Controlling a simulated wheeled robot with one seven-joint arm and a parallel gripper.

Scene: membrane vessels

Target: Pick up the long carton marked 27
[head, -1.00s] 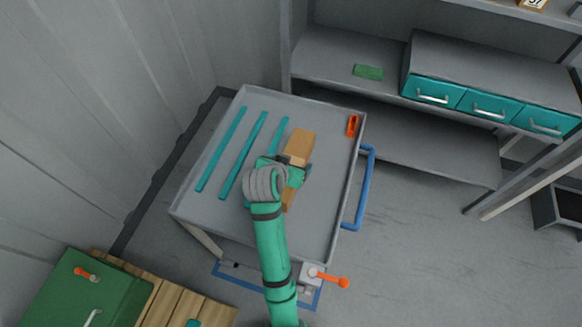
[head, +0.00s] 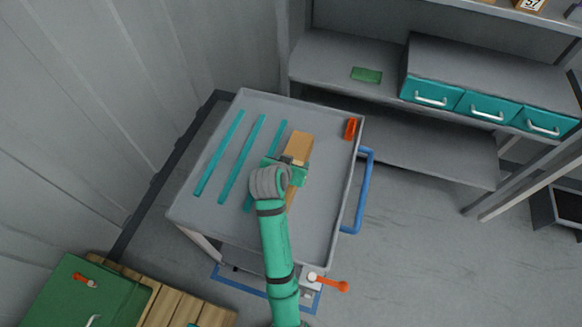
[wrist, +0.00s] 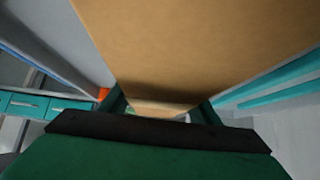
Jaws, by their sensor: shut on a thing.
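The long carton (head: 299,146) is a tan box over the grey cart top, right of the teal strips. No number shows on the faces I see, so I cannot read its marking. My gripper (head: 287,172) is shut on the carton around its middle, and my wrist and hand hide part of it. In the wrist view the carton (wrist: 190,40) fills the upper middle, between the fingers. I cannot tell whether the carton is clear of the cart top or touching it.
The grey cart (head: 322,200) has a raised rim, several teal strips (head: 240,160), an orange item (head: 350,129) at its far right corner and a blue handle (head: 364,195). Behind stands a shelf with teal drawers (head: 487,105) and a green item (head: 367,75). A green box (head: 85,295) is at lower left.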

